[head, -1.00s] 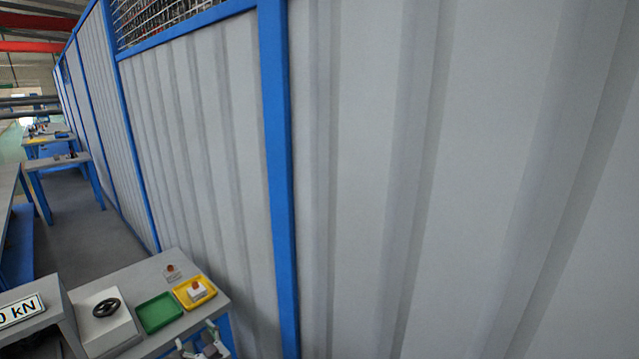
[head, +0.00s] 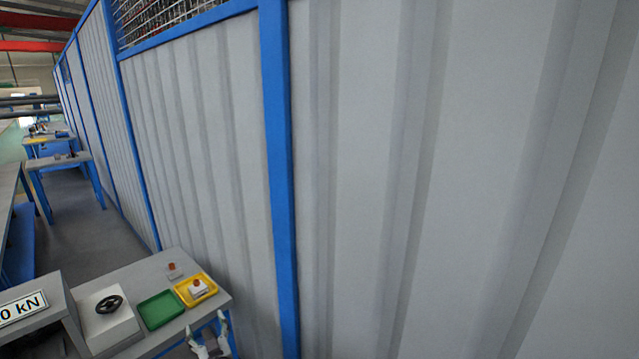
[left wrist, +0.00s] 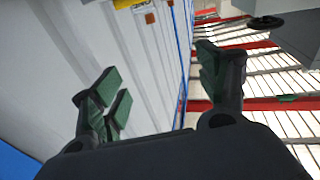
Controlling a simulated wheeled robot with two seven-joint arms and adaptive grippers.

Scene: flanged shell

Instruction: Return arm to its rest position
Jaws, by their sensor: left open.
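My left gripper (head: 207,324) is at the bottom of the head view, just off the right front edge of the workbench (head: 222,297). Its fingers are spread and point upward, with nothing between them. The left wrist view shows the same two dark fingers (left wrist: 162,82) wide apart and empty. A yellow tray (head: 180,293) on the bench holds a white block with an orange-red top (head: 198,289). An empty green tray (head: 161,309) lies to its left. My right gripper is not in view.
A black handwheel (head: 109,304) sits on a light box left of the trays. A small grey part with an orange top (head: 173,270) stands behind them. A corrugated wall with a blue post (head: 280,180) rises close to the right. Other benches (head: 57,158) stand further back.

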